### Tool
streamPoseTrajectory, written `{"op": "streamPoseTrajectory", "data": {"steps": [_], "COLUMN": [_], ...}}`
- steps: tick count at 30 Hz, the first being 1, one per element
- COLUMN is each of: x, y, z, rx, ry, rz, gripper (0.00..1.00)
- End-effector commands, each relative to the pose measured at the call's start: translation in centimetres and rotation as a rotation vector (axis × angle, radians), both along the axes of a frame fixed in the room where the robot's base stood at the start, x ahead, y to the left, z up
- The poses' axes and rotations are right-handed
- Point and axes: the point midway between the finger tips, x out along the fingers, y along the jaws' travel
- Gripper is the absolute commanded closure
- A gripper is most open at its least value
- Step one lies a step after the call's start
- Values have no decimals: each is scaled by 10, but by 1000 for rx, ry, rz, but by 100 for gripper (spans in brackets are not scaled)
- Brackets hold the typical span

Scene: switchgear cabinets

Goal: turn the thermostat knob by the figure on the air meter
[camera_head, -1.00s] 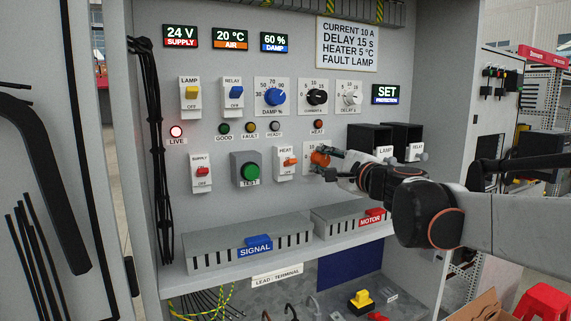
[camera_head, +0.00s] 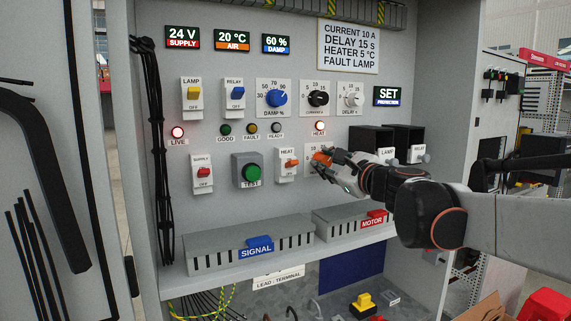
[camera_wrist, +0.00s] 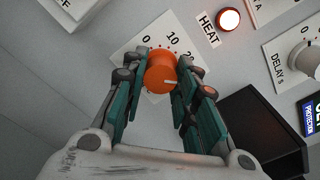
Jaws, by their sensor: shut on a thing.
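The orange thermostat knob (camera_head: 320,158) sits on a white scale plate at the right end of the lower row. My gripper (camera_head: 332,165) is shut on it. The figures 0, 10 and 20 show on the plate (camera_wrist: 128,60); the fingers hide part of the scale. The air meter (camera_head: 231,40) reads 20 °C. The placard (camera_head: 348,45) reads HEATER 5 °C. The HEAT lamp (camera_head: 320,126) glows, also in the wrist view (camera_wrist: 228,20).
The HEAT switch (camera_head: 288,162) is close left of the knob. Black boxes (camera_head: 371,139) stand out from the panel at right, near my wrist. Grey ducts with SIGNAL (camera_head: 256,247) and MOTOR (camera_head: 375,219) tags run below. Other dials sit above.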

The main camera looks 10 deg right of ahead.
Motion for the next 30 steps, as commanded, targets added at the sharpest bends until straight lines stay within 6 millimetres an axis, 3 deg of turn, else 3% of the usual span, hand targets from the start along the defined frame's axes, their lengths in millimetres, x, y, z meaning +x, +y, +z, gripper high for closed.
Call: {"op": "streamPoseTrajectory", "data": {"steps": [9, 10, 12, 13, 23, 30], "x": [-1, -1, -1, -1, 0, -1], "y": [0, 0, 0, 0, 0, 0], "z": [-2, -2, -2, -2, 0, 26], "rx": [-2, -2, -2, -2, 0, 0], "ry": [1, 1, 1, 1, 1, 0], "rz": [0, 0, 0, 0, 1, 0], "gripper": [97, 71, 55, 53, 53, 53]}}
